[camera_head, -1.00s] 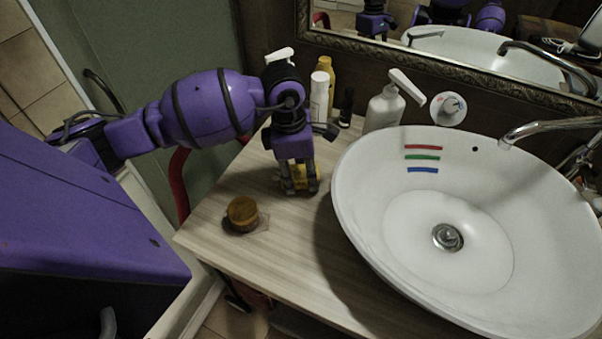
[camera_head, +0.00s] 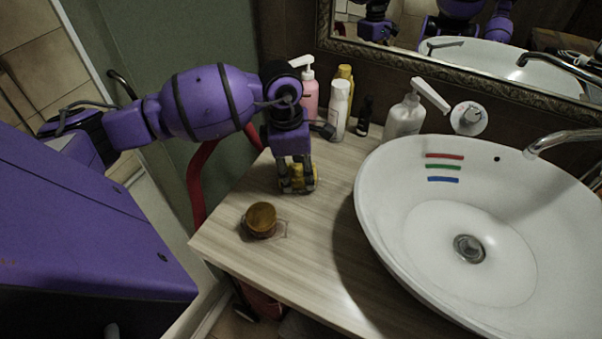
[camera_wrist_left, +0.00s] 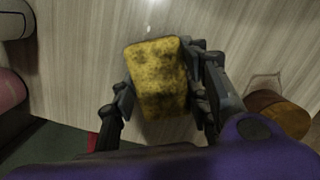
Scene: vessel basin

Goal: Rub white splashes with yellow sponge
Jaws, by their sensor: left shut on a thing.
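The yellow sponge (camera_head: 299,180), with dark mottling, is between the fingers of my left gripper (camera_head: 297,184), over the wooden counter left of the basin. In the left wrist view the sponge (camera_wrist_left: 158,78) fills the space between the fingers of the left gripper (camera_wrist_left: 160,95), which is shut on it. I cannot tell whether the sponge touches the counter. No white splashes can be made out clearly; a small pale spot (camera_wrist_left: 149,29) shows on the counter in the wrist view. My right gripper is not in view.
A white basin (camera_head: 385,225) with red, green and blue marks stands right on the counter (camera_head: 300,255). A round brown pot (camera_head: 260,220) sits near the front left. Behind are a pink bottle (camera_head: 308,95), a white bottle (camera_head: 339,108), a yellow bottle (camera_head: 346,74) and a soap dispenser (camera_head: 404,118).

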